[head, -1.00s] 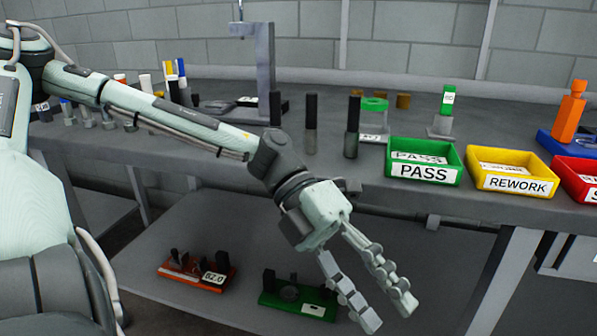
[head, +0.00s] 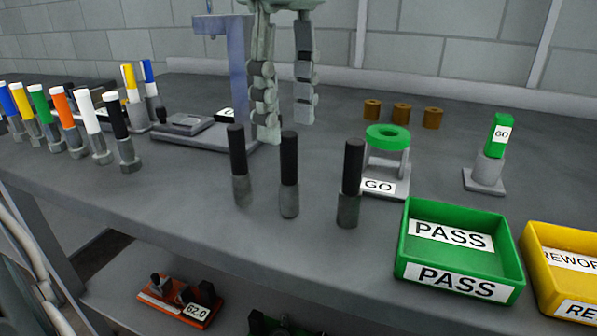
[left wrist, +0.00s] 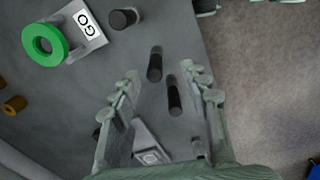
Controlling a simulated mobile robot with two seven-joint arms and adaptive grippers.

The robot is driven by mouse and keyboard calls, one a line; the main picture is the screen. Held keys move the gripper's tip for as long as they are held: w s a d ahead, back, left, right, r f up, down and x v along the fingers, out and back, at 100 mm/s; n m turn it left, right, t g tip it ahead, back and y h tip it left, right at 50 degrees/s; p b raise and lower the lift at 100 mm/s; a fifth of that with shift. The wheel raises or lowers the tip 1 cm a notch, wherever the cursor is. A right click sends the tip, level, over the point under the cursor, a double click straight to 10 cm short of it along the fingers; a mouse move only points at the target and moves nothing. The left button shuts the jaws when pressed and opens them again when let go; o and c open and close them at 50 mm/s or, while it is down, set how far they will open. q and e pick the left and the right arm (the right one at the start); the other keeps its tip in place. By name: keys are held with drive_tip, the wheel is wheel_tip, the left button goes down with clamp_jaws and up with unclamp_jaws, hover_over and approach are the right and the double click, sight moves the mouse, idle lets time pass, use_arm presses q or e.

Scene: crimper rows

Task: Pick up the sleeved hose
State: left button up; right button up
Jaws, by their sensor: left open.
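Three black hoses with grey sleeves round their lower ends stand upright on the bench: a left one (head: 238,155), a middle one (head: 289,160) and a right one (head: 352,170). I cannot tell which one the task means. My left gripper (head: 284,128) points down from the top of the head view, open and empty, its fingers apart above the bench near the left and middle hoses. In the left wrist view two black hoses (left wrist: 155,66) (left wrist: 174,98) show between the open fingers (left wrist: 163,78). Another hose (left wrist: 123,18) lies beyond them. My right gripper is not in view.
A green ring GO gauge (head: 387,138) and a GO block (head: 488,160) stand to the right. A green PASS bin (head: 460,246) and a yellow REWORK bin (head: 565,270) sit at the front right. Coloured capped hoses (head: 62,120) row the left.

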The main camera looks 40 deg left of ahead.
sight(290, 181)
use_arm(q)
drive_tip(key=shift+w+a+f, duration=0.1)
drive_tip(key=shift+a+f, duration=0.05)
drive_tip(key=shift+f, duration=0.2)
drive_tip(key=f, duration=0.7)
drive_tip(key=shift+w+a+f, duration=0.15)
drive_tip(key=shift+w, duration=0.15)
clamp_jaws()
